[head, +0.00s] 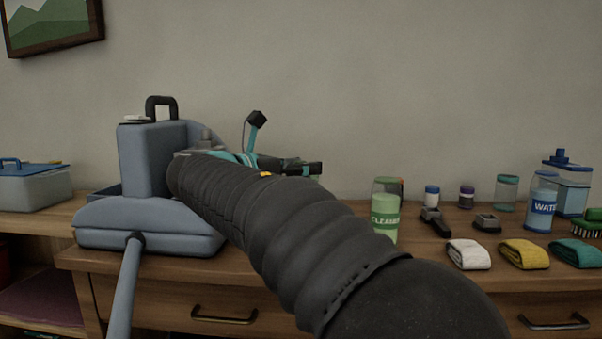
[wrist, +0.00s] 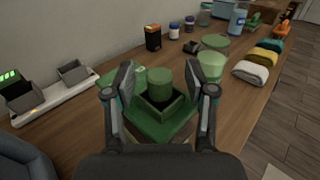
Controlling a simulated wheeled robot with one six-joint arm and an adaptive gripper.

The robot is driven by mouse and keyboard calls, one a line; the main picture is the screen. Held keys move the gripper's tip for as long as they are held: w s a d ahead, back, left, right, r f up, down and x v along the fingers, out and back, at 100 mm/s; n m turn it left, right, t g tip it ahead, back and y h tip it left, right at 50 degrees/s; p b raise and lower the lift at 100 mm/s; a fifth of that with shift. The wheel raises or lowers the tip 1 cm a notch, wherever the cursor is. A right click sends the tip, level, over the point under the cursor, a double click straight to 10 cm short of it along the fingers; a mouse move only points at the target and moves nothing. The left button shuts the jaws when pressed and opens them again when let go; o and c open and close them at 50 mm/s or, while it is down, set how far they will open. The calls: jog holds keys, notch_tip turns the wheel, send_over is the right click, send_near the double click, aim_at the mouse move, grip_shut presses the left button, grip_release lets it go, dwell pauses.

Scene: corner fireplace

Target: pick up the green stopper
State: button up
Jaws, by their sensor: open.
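In the wrist view a green cylindrical piece, which looks like the green stopper (wrist: 160,82), stands upright in a small square green holder (wrist: 178,118) with a dark inside. My gripper (wrist: 163,88) is open, with one finger to the left of the stopper and one to the right. The fingers look apart from it. I cannot tell how far above it the fingertips are. In the head view my arm and the blue-grey machine cover this area, and the stopper does not show.
A pale green cleaner bottle (wrist: 210,66) stands just beyond the right finger. A black box with an orange top (wrist: 153,38) stands near the wall. A white strip with grey trays (wrist: 72,88) lies to the left. The blue-grey machine (head: 150,160) fills the bench's left part. Folded cloths (head: 468,254) lie right.

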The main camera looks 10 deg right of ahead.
jog(key=c, duration=0.9)
jog(key=shift+c, duration=0.2)
